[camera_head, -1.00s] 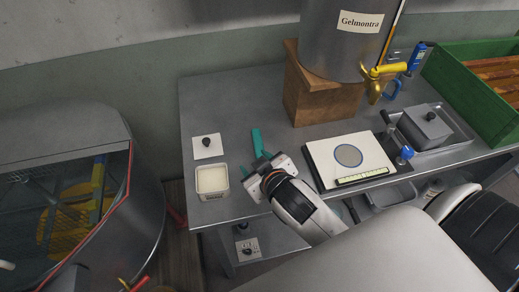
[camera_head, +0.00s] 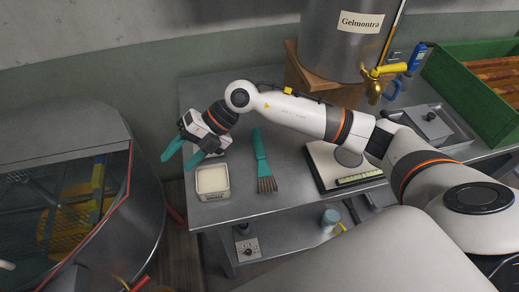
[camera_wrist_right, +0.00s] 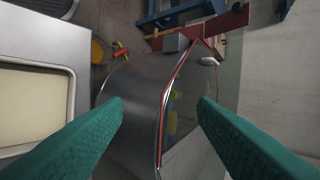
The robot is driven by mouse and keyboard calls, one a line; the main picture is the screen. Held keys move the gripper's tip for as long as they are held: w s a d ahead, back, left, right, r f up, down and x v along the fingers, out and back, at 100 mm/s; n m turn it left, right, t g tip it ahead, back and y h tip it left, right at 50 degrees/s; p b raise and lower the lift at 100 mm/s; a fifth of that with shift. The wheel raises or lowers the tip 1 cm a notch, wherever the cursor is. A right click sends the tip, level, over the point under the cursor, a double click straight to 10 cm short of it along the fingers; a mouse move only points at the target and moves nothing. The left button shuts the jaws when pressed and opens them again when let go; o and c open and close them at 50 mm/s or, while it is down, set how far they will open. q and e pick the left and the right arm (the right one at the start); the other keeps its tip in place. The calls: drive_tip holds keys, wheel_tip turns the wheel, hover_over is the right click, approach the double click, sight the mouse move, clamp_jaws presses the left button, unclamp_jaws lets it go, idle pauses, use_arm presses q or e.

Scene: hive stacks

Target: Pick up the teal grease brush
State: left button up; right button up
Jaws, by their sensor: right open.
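The teal grease brush (camera_head: 261,158) lies flat on the grey metal table, its brown bristles toward the front edge, and nothing holds it. My right gripper (camera_head: 182,158) has teal fingers and is open and empty. It hangs left of the brush, beside the white tub and near the table's left edge, pointing left. In the right wrist view its two fingers (camera_wrist_right: 160,118) are wide apart with nothing between them, and the brush is not seen there. My left gripper is not in view.
A white tub (camera_head: 212,181) of cream-coloured stuff stands left of the brush; it also shows in the right wrist view (camera_wrist_right: 38,105). A steel drum (camera_head: 148,215) stands left of the table.

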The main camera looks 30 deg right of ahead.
drive_tip(key=w+d+f+h, duration=0.3)
drive_tip(key=d+h, duration=0.3)
drive_tip(key=d, duration=0.5)
drive_tip(key=m+h, duration=0.3)
drive_tip(key=h, duration=0.2)
approach(259, 145)
drive_tip(key=f+b, duration=0.4)
drive_tip(key=shift+w, duration=0.4)
drive_tip(key=f+b, duration=0.3)
drive_tip(key=f, duration=0.2)
drive_tip(key=shift+s+d+f+b, duration=0.15)
drive_tip(key=shift+s+f+b, duration=0.15)
drive_tip(key=shift+b, duration=0.1)
drive_tip(key=shift+r, duration=0.1)
drive_tip(key=c, duration=1.1)
wheel_tip(259, 145, up, 10)
drive_tip(key=p, duration=0.6)
drive_tip(key=shift+p, duration=0.4)
